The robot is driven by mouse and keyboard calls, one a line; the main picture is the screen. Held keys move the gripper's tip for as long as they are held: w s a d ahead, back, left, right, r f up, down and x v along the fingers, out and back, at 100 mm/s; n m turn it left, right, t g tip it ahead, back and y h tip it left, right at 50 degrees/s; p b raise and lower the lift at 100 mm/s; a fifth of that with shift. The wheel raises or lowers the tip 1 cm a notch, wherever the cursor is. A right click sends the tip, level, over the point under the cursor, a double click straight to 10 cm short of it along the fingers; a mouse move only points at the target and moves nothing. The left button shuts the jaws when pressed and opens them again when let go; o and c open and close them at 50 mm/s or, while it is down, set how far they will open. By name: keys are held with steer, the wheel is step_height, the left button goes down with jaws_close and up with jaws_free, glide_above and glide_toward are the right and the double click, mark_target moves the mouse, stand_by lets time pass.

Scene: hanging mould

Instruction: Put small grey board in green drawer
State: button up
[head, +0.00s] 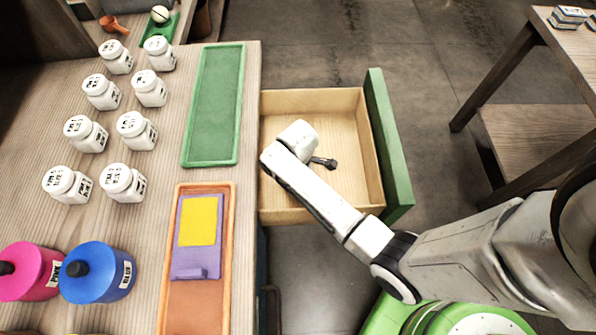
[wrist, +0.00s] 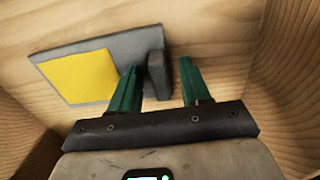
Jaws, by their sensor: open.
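The small grey board (wrist: 98,48) shows in the wrist view inside the green drawer, over its wooden floor. It has a yellow patch and a raised grey grip block at its right end. My gripper (wrist: 160,63) is open, with its green fingers on either side of the block and a clear gap on the right. I cannot tell whether the board rests fully on the floor. The green drawer (head: 389,145) is pulled out, with a green front and pale wooden inside. In the head view my arm reaches into it and hides the board.
An empty green tray (head: 214,105) lies on the table beside the drawer. An orange tray (head: 193,307) holds a purple board (head: 196,262) with a yellow patch. Several white jars (head: 123,182), a blue pot (head: 97,272) and a pink pot (head: 30,270) stand to the left.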

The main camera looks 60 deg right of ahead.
step_height(320, 180, up, 12)
steer(key=p, duration=0.2)
steer(key=s+a+r+m, duration=0.1)
steer(key=s+a+m, duration=0.1)
steer(key=s+m, duration=0.2)
steer(key=s+a+r+m, duration=0.2)
steer(key=s+a+m, duration=0.1)
steer(key=s, duration=0.7)
steer(key=shift+r+m+t, duration=0.3)
steer(key=shift+m+t, duration=0.1)
steer(key=shift+m, duration=0.1)
steer(key=shift+s, duration=0.15)
